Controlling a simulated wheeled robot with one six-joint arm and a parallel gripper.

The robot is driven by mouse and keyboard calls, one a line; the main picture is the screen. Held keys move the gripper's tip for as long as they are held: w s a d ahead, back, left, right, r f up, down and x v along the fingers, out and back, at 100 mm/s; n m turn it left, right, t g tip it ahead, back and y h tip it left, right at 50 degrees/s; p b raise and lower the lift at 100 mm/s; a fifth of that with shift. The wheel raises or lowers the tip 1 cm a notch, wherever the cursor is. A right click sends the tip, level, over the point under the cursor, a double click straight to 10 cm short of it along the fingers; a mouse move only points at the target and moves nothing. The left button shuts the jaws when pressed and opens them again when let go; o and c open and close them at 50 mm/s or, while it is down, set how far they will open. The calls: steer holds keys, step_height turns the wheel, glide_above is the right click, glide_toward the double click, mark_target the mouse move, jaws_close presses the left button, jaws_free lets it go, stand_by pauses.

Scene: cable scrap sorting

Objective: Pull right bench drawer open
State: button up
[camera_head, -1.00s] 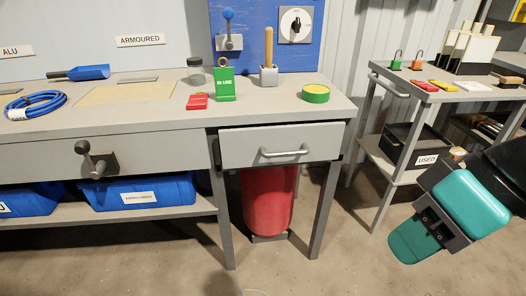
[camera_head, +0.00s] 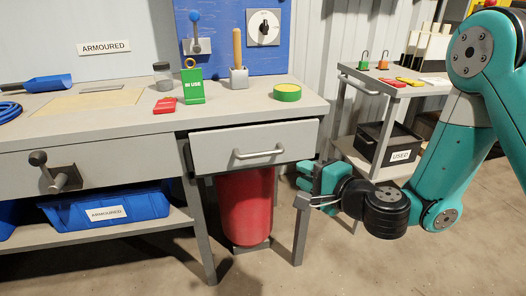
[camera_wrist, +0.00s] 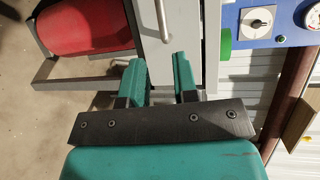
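The right bench drawer (camera_head: 212,153) has a light grey front with a silver bar handle (camera_head: 258,153). It sits under the right end of the bench top, and the front looks closed or nearly so. My gripper (camera_head: 308,180) is to the right of the handle and a little lower, by the bench's right front leg. In the wrist view my gripper (camera_wrist: 158,78) is open, with its two teal fingers apart and nothing between them. The handle (camera_wrist: 163,18) shows there beyond the fingertips, roughly in line with the gap. They appear apart.
A red cylinder (camera_head: 245,205) stands under the drawer. The bench top (camera_head: 235,112) holds a green IN USE tag, a red block and a green-yellow roll. A grey trolley (camera_head: 345,95) with a black USED bin (camera_head: 385,145) stands behind my arm. Open floor lies in front.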

mark_target(265, 155)
steer(key=p+x, duration=0.6)
steer(key=x, duration=0.9)
steer(key=shift+w+a+p, duration=0.25)
steer(key=shift+p, duration=0.15)
jaws_close()
